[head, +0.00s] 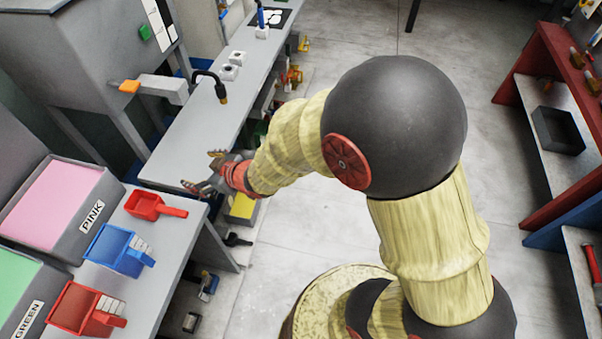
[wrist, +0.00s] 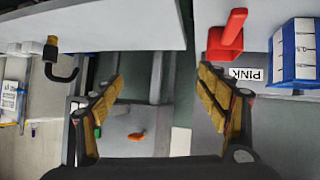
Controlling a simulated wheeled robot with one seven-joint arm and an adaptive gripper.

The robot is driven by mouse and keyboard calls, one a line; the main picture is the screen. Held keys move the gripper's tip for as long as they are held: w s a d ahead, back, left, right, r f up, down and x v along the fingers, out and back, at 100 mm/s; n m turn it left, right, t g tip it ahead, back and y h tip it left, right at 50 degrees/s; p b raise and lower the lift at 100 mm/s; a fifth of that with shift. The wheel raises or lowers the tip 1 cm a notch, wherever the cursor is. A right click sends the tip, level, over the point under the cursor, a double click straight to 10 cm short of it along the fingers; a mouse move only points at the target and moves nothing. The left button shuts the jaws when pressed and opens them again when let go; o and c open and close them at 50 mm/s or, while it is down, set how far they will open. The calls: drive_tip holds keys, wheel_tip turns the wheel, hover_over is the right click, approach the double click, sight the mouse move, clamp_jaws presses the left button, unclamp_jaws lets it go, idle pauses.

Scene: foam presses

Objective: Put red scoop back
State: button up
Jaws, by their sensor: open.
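A small red scoop (head: 155,205) lies on the grey bench beside the pink bin, its handle pointing right. In the wrist view the red scoop (wrist: 226,44) is at upper right, outside the fingers. My gripper (head: 201,172) is open and empty, a little beyond and right of the scoop in the head view. In the wrist view its fingers (wrist: 160,82) are spread wide with nothing between them. A larger red scoop-like container (head: 80,311) with pale blocks at its handle side sits at lower left of the head view.
A blue scoop-like container (head: 115,250) sits between the two red ones. The bin labelled PINK (head: 95,213) and a green-filled bin (head: 25,290) stand at left. A long grey bench (head: 190,140) carries a black hooked nozzle (head: 213,85). Open floor lies right of it.

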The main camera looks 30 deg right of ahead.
drive_tip(key=s+d+r+m+g+h, duration=0.1)
drive_tip(key=s+d+r+m+h, duration=0.25)
drive_tip(key=d+r, duration=0.4)
drive_tip(key=s+d+r+m+h, duration=0.2)
drive_tip(key=s+d+r, duration=0.3)
drive_tip(key=d, duration=0.4)
drive_tip(key=s+d+r+m+g, duration=0.1)
drive_tip(key=s+r, duration=0.2)
drive_tip(key=s, duration=0.6)
drive_tip(key=s+d+r+m+g, duration=0.1)
drive_tip(key=s+d+r+g, duration=0.1)
drive_tip(key=s, duration=0.7)
drive_tip(key=shift+d+r+g, duration=0.15)
drive_tip(key=shift+r+g, duration=0.15)
drive_tip(key=shift+r, duration=0.1)
drive_tip(key=shift+h, duration=0.25)
drive_tip(key=shift+c, duration=0.8)
